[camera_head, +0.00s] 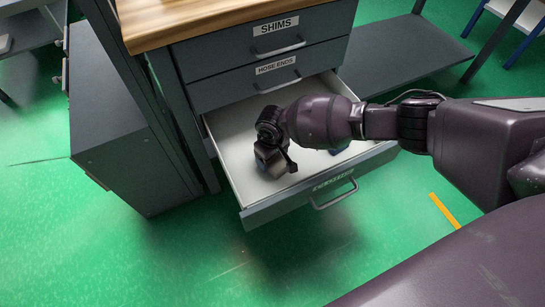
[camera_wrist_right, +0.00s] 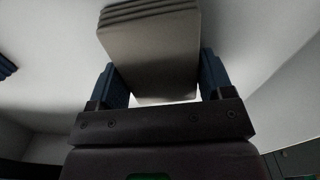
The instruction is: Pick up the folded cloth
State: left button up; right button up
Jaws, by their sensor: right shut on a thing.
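The folded cloth (camera_wrist_right: 152,55) is a grey-beige stack of layers with its folds at the top of the right wrist view. It sits between the two blue fingers of my right gripper (camera_head: 276,165), which is shut on it. In the head view this gripper reaches down into the open drawer (camera_head: 233,158), and the cloth cannot be made out there. Whether the cloth touches the drawer floor cannot be told. My left gripper is not in view.
The drawer has a pale inside and a dark front with a handle (camera_head: 334,195). Shut drawers labelled HOSE ENDS (camera_head: 275,66) and SHIMS (camera_head: 275,27) are above it. A small blue thing (camera_head: 339,149) lies in the drawer, right of the gripper. Green floor is clear in front.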

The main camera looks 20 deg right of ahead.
jog(key=r+p, duration=0.1)
jog(key=r, duration=0.1)
jog(key=r+p, duration=0.1)
jog(key=r, duration=0.2)
jog(key=r+p, duration=0.1)
jog(key=r, duration=0.2)
jog(key=shift+w, duration=0.3)
pick_arm(q)
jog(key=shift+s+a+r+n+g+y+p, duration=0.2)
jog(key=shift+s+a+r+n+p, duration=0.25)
jog(key=shift+p, duration=0.55)
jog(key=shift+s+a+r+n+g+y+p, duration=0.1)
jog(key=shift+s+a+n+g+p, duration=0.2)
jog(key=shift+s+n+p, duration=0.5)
pick_arm(e)
notch_tip(320, 180, up, 12)
jog(key=shift+s, duration=0.3)
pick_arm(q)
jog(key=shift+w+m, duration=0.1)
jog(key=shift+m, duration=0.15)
pick_arm(e)
jog(key=shift+f, duration=0.1)
jog(key=o, duration=0.3)
jog(key=shift+c, duration=1.1)
